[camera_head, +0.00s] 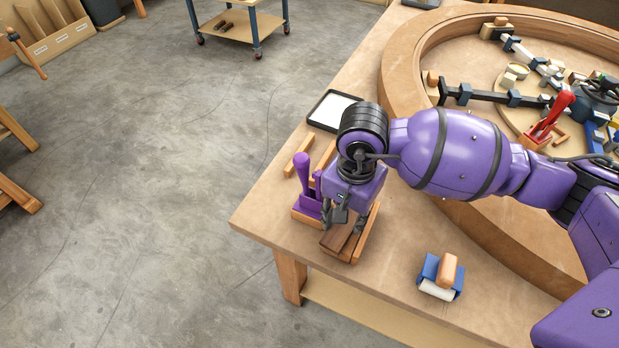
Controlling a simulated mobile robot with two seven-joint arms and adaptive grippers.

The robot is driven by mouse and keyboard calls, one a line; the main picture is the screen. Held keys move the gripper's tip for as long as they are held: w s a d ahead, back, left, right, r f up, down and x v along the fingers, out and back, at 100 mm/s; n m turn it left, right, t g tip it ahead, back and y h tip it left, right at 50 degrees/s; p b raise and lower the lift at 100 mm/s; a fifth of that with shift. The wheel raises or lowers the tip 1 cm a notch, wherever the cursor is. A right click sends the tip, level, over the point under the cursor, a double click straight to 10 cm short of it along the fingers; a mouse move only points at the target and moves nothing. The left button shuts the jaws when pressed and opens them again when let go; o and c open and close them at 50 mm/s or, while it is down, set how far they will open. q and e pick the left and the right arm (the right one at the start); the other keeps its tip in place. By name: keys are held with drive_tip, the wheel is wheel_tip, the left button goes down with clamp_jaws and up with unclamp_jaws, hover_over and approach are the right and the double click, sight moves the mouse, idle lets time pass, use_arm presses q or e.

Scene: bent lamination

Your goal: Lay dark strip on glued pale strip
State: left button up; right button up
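The dark brown strip (336,237) lies in a light wooden holder (367,235) near the table's front left edge. My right gripper (346,222) points down right over the dark strip, with its fingers at or just above it. Whether the fingers touch or grip the strip cannot be told. I cannot make out a glued pale strip; the gripper and arm hide part of the holder. My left gripper is not in view.
A purple-handled tool (304,176) stands close left of my gripper. A white-filled black tray (333,111) lies behind. A blue block with wood (441,276) sits front right. A large curved wooden ring (400,80) fills the right. Table (275,213) is bare at front left.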

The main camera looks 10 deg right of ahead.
drive_tip(key=o, duration=1.2)
drive_tip(key=o, duration=0.5)
drive_tip(key=shift+r, duration=0.1)
